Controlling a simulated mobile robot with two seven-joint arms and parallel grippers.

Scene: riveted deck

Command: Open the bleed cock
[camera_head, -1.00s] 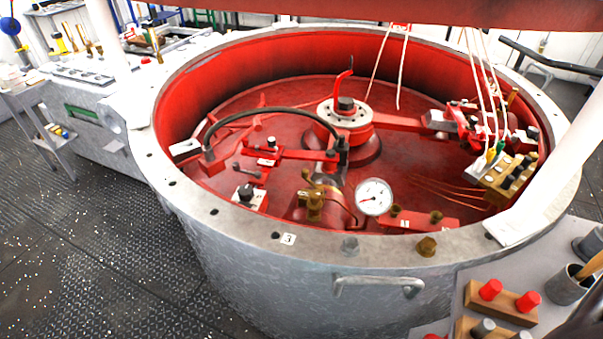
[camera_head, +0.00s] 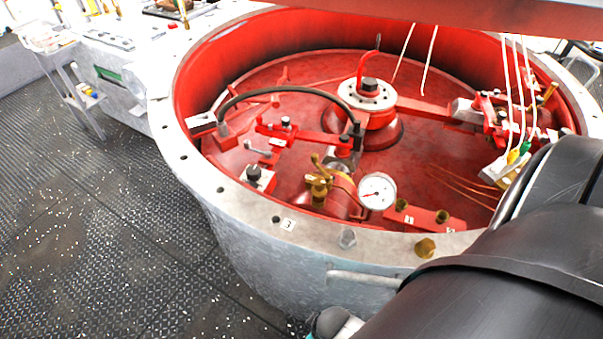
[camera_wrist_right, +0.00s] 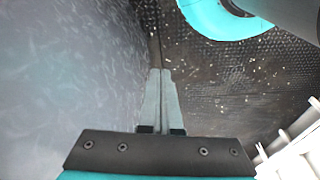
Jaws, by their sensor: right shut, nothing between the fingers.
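A brass cock (camera_head: 320,184) with a small lever handle, which looks like the bleed cock, stands inside the red drum near its front wall. A thin tube runs from it towards the round white pressure gauge (camera_head: 377,192) just to its right. My right gripper (camera_wrist_right: 160,72) is shut and empty in the right wrist view, beside the grey outer wall of the drum and above the dark floor. It is apart from the cock. In the head view my dark right arm covers the lower right. My left gripper is in neither view.
The drum's grey bolted rim (camera_head: 200,176) surrounds the red interior. A handle (camera_head: 365,278) sticks out of the outer wall. A black hose (camera_head: 275,90) arches left of the cock. Red blocks (camera_head: 425,216) lie right of the gauge. The patterned floor (camera_head: 100,240) is clear on the left.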

